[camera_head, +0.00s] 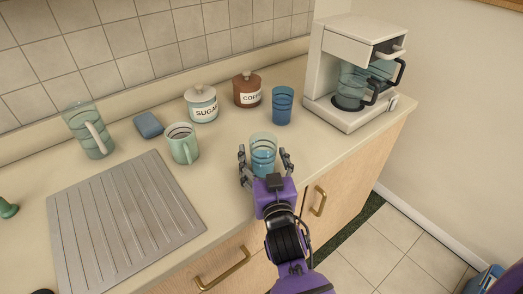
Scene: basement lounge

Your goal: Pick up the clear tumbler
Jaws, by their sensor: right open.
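The clear tumbler (263,146) stands upright near the front edge of the counter, with a light blue-green tint. My right gripper (263,154) reaches in from the front edge with its fingers open, one on the left and one on the right of the tumbler. The lower part of the tumbler is partly hidden by the gripper. I cannot tell whether the fingers touch it. My left gripper does not show.
A blue cup (282,106) stands close behind the tumbler. A pale green mug (182,144), sugar jar (202,104) and coffee jar (247,90) are to the left and behind. A coffee maker (348,70) stands at the right. A ridged drainboard (122,222) lies left on the counter.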

